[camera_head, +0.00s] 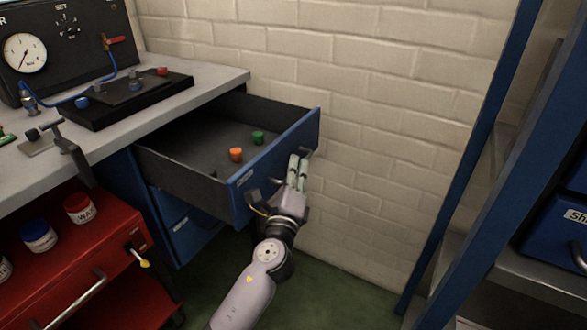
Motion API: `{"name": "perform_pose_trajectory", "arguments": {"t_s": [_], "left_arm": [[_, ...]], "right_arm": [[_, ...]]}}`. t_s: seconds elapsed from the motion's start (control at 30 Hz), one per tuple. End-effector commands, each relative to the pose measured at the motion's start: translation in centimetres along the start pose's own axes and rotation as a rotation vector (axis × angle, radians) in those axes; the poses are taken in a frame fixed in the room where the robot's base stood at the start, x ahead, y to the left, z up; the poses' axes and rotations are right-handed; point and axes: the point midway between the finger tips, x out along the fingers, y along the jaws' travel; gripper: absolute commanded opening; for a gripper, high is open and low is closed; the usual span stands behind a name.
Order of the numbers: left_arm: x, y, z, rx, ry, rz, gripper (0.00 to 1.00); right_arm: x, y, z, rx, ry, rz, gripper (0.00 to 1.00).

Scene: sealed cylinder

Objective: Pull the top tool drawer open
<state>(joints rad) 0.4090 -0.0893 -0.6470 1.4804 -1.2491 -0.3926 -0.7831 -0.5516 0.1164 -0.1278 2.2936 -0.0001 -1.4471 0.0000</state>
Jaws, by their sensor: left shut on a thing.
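The top tool drawer (278,160) has a blue front with a small white label and dark grey walls. It stands well out from under the workbench. An orange cap (236,154) and a green cap (258,137) are on its floor. My left gripper (298,166) is at the right part of the drawer's front, shut on the drawer handle (307,153). The fingers hide most of the handle. My right gripper is not in view.
The grey workbench top (215,78) holds a black plate and a gauge panel (60,45). A red tool cart (110,245) with jars stands at lower left. A white brick wall (390,110) is behind. A blue rack (465,165) stands at right. Green floor lies below.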

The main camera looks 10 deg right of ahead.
Motion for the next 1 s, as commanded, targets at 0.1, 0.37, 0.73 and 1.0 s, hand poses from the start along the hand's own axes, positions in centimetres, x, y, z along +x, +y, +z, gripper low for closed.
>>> {"name": "perform_pose_trajectory", "arguments": {"t_s": [0.1, 0.37, 0.73, 1.0], "left_arm": [[-0.1, 0.3, -0.1, 0.001, 0.001, 0.005, 0.11], [0.0, 0.2, 0.0, 0.000, 0.000, 0.003, 0.29], [-0.4, 0.1, 0.0, -0.001, 0.001, 0.002, 0.30], [-5.0, 0.2, -0.1, -0.002, 0.002, 0.003, 0.30]], "right_arm": [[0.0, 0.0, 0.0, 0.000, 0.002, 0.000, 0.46], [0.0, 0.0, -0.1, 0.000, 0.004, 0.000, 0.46], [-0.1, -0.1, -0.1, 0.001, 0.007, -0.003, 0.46], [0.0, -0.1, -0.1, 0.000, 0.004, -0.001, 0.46]]}}
